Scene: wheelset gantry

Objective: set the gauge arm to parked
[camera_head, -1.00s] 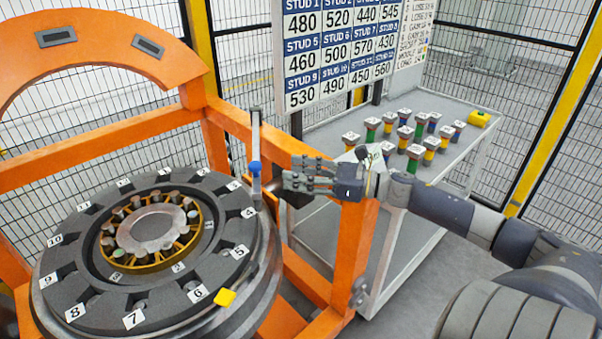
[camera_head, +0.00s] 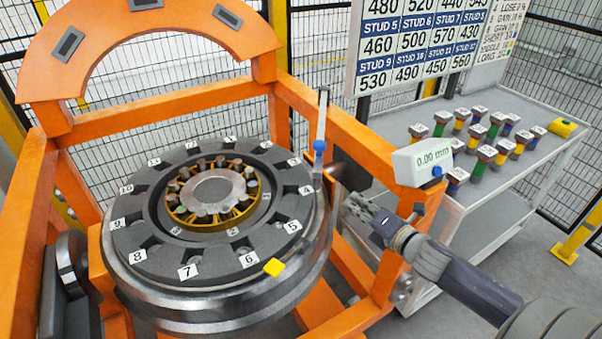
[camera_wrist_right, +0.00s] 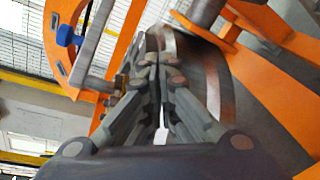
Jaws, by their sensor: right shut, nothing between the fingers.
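The gauge arm (camera_head: 320,135) is a thin grey upright bar with a blue knob (camera_head: 319,146), standing at the right rim of the wheelset beside the orange frame. In the right wrist view the bar (camera_wrist_right: 94,45) and its blue knob (camera_wrist_right: 66,36) show at the upper left. A readout box (camera_head: 423,160) on the frame shows 0.00 mm. My right gripper (camera_head: 352,203) is shut and empty, just right of the wheel rim and below the gauge arm, apart from its knob. In the wrist view its fingers (camera_wrist_right: 153,68) are together. My left gripper is out of view.
The wheelset (camera_head: 150,240) carries numbered slots and a yellow marker (camera_head: 274,267). The orange gantry frame (camera_head: 345,137) closes in around my right gripper. A grey table (camera_head: 398,125) with several coloured studs and a stud board (camera_head: 425,45) stand behind at the right.

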